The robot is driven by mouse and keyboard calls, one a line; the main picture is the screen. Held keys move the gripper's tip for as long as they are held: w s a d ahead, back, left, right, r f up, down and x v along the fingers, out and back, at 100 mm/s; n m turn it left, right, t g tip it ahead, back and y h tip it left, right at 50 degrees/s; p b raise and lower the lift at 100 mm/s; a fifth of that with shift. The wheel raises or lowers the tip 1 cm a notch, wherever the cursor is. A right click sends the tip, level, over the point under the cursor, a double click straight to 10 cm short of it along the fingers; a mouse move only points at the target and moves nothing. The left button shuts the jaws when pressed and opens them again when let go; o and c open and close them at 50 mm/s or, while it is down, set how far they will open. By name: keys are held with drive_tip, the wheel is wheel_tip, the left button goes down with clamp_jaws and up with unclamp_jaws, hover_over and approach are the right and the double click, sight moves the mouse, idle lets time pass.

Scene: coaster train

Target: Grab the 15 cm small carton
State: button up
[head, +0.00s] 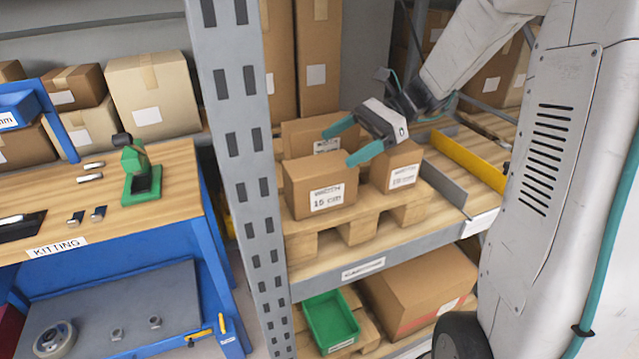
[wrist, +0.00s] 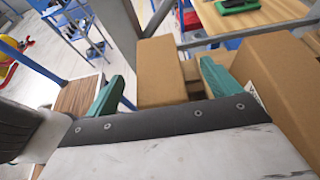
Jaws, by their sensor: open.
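A brown carton (head: 306,190) with a label reading 15 cm stands at the front left of a wooden pallet on the rack shelf. A second carton (head: 382,172) stands to its right, its label too small to read surely. A third carton (head: 300,132) is behind, partly hidden. My gripper (head: 347,140) is open and empty, its teal fingers above the cartons. In the wrist view, my gripper (wrist: 164,88) has a carton (wrist: 160,70) showing between its fingers and a larger-looking one (wrist: 282,85) at right. I cannot tell which carton each is.
A grey rack upright (head: 238,150) stands left of the cartons. A yellow bar (head: 466,160) lies on the shelf at right. Below are a green bin (head: 330,318) and a large carton (head: 420,285). A kitting bench (head: 185,190) stands at left.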

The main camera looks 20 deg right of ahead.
sight(324, 162)
drive_tip(key=a+f, duration=0.1)
drive_tip(key=a, duration=0.1)
drive_tip(key=a+f, duration=0.1)
drive_tip(key=shift+s+a+f, duration=0.3)
drive_tip(key=shift+a+f, duration=0.2)
drive_tip(key=shift+a, duration=0.2)
drive_tip(key=c, duration=1.8)
drive_tip(key=shift+c, duration=0.2)
